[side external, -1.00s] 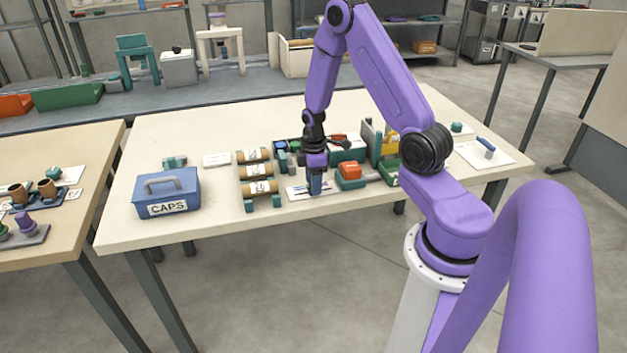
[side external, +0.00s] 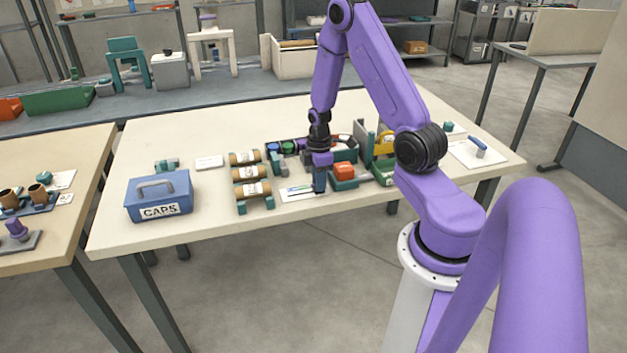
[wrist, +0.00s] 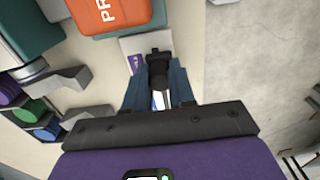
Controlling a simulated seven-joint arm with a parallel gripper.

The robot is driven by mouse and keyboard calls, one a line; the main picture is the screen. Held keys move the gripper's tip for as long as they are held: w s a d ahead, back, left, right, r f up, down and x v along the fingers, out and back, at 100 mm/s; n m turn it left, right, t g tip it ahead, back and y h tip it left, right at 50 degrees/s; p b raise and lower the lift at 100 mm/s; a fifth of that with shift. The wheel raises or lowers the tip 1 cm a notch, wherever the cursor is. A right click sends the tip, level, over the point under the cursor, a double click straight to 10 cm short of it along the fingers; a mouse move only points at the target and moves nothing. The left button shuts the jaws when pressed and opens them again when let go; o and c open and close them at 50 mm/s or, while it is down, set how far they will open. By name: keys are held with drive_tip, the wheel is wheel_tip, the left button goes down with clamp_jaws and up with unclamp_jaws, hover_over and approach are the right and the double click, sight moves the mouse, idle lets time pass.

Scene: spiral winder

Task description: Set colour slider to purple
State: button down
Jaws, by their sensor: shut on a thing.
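The colour slider's white card (side external: 290,196) lies near the front edge of the table, with a blue and green strip showing left of my gripper. My gripper (side external: 319,190) points down at the card's right part. In the wrist view, my gripper (wrist: 160,95) is shut on the slider's dark knob (wrist: 159,62), with a pale part between the fingers. A purple mark (wrist: 135,63) shows on the card beside the knob. The gripper hides much of the slider, so the knob's exact setting cannot be told.
An orange block (side external: 344,171) in a teal holder stands close right of the gripper. Cardboard rolls (side external: 252,190) on a stand are to the left, with a blue CAPS box (side external: 160,195) beyond. A tray of coloured spools (side external: 289,147) is behind.

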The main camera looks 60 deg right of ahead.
drive_tip(key=shift+s+d, duration=0.15)
drive_tip(key=shift+d, duration=0.05)
drive_tip(key=c, duration=0.9)
unclamp_jaws()
drive_tip(key=shift+c, duration=0.2)
wheel_tip(320, 180, up, 18)
drive_tip(key=shift+f, duration=0.25)
